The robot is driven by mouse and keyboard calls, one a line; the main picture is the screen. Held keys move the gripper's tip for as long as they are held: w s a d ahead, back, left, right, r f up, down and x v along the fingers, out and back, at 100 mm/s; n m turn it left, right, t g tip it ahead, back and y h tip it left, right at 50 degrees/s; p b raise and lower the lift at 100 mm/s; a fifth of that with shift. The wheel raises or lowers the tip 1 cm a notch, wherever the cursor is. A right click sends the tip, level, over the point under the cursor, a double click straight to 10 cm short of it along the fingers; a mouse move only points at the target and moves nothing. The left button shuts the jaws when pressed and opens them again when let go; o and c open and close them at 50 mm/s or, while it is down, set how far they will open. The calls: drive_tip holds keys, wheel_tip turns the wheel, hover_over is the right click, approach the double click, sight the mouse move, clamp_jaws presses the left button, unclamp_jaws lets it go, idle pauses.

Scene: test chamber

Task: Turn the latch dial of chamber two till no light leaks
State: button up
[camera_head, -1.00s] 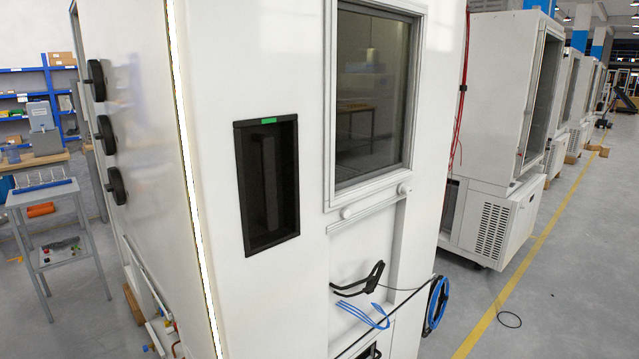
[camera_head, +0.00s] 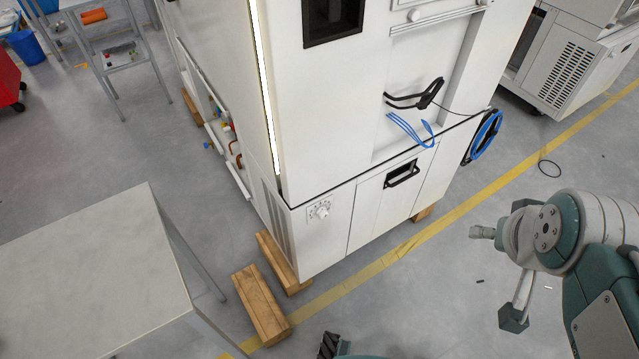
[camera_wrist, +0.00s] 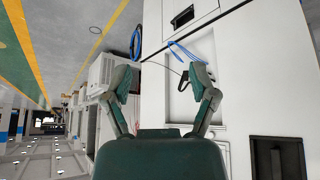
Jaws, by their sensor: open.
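The white chamber (camera_head: 330,110) stands ahead. A bright vertical strip of light (camera_head: 262,90) shows along its left front edge. A small white dial (camera_head: 319,210) is on its lower front panel; I cannot tell whether it is the latch dial. The black knobs on the chamber's left side are out of view now. My gripper (camera_wrist: 160,82) is open and empty in the wrist view, its two fingers apart. It faces the chamber front, which appears upside down with a black recess (camera_wrist: 278,158). My gripper touches nothing that I can see.
A grey-white table (camera_head: 95,270) is at the lower left. Wooden blocks (camera_head: 262,305) lie on the floor by the chamber's corner. Blue cables (camera_head: 410,130) and a black bracket (camera_head: 420,95) hang on its front. A blue hose reel (camera_head: 484,138) is at its right. Floor in front is mostly clear.

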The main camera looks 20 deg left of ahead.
drive_tip(key=w+a+f+n+t+y, duration=0.15)
drive_tip(key=w+f, duration=0.25)
drive_tip(key=w, duration=0.5)
drive_tip(key=w+a+f+n+t, duration=0.1)
drive_tip(key=w+a+f+n, duration=0.15)
drive_tip(key=w, duration=0.65)
drive_tip(key=w+a+f+n+t+y, duration=0.1)
drive_tip(key=w+a+f+t, duration=0.15)
drive_tip(key=w+f, duration=0.4)
drive_tip(key=w+a+f+n+y, duration=0.2)
drive_tip(key=w+a+f, duration=0.1)
drive_tip(key=a+f, duration=0.25)
drive_tip(key=w+a+f+n+y, duration=0.2)
drive_tip(key=w+a+f, duration=0.2)
drive_tip(key=f, duration=0.3)
drive_tip(key=n+y, duration=0.2)
drive_tip(key=y, duration=0.3)
approach(326, 217)
drive_tip(key=w+d+r, duration=0.2)
drive_tip(key=w+r, duration=0.2)
drive_tip(key=w, duration=0.3)
drive_tip(key=s+a+f+y, duration=0.1)
drive_tip(key=s+f+y, duration=0.2)
drive_tip(key=s+f, duration=0.3)
drive_tip(key=x, duration=1)
drive_tip(key=shift+a, duration=0.35)
drive_tip(key=shift+c, duration=0.3)
